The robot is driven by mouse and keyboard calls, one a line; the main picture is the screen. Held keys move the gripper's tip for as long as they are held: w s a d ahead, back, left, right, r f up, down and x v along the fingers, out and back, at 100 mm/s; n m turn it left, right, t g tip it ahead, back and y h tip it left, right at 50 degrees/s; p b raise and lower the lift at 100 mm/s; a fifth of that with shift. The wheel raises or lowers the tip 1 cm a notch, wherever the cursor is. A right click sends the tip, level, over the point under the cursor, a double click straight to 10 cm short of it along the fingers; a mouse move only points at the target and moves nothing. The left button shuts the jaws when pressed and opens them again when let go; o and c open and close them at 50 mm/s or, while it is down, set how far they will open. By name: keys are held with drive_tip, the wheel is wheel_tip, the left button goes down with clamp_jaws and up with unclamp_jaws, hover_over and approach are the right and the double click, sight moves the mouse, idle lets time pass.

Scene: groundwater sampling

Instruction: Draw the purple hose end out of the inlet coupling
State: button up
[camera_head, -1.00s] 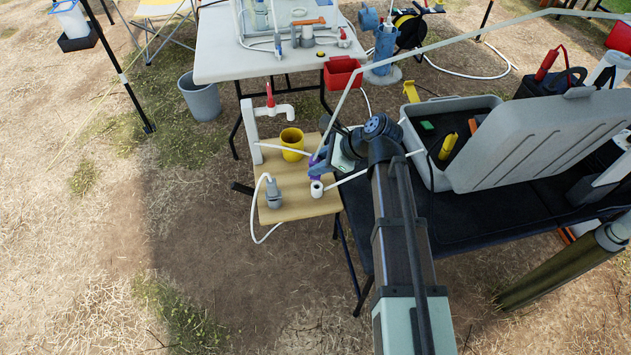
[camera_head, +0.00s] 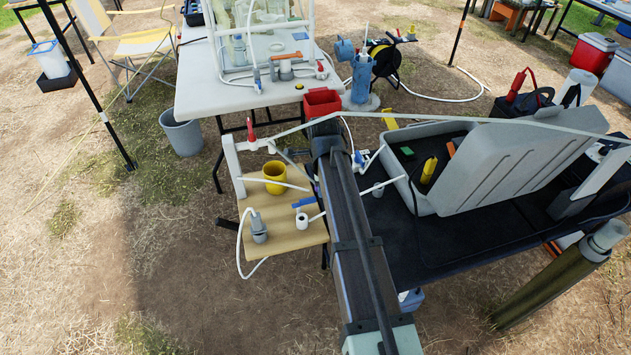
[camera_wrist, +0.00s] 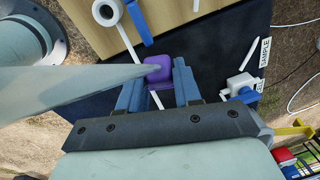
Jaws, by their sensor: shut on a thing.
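The purple hose end (camera_wrist: 158,66) sits between the two blue fingers of my gripper (camera_wrist: 158,80) in the wrist view. The gripper is shut on it. A pale tube (camera_wrist: 70,92) runs in from the left close to the purple piece. The white inlet coupling (camera_wrist: 107,12), with a blue lever (camera_wrist: 138,20) beside it, lies on the wooden board, apart from the purple end. The coupling (camera_head: 302,220) stands clear in the head view, with nothing purple on it. There my arm hides the gripper and hose end.
The wooden board (camera_head: 285,240) also carries a yellow cup (camera_head: 274,177) and a grey fitting (camera_head: 258,230). A grey case (camera_head: 500,160) stands open at right on the black table (camera_head: 440,245). A red bin (camera_head: 322,102) is at the white table's edge.

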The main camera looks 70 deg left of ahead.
drive_tip(key=w+a+f+t, duration=0.1)
drive_tip(key=t, duration=0.1)
drive_tip(key=w+a+f+n+t, duration=0.1)
drive_tip(key=t, duration=0.1)
drive_tip(key=w+a+f+t+h, duration=0.1)
drive_tip(key=w+t, duration=0.1)
drive_tip(key=shift+a+n+t, duration=0.3)
drive_tip(key=shift+n, duration=0.1)
drive_tip(key=shift+w+a+r+t, duration=0.25)
drive_tip(key=shift+w+a+t, duration=0.15)
drive_tip(key=shift+a+t, duration=0.4)
drive_tip(key=shift+d+f, duration=0.1)
drive_tip(key=shift+f, duration=2.35)
drive_tip(key=shift+f, duration=0.55)
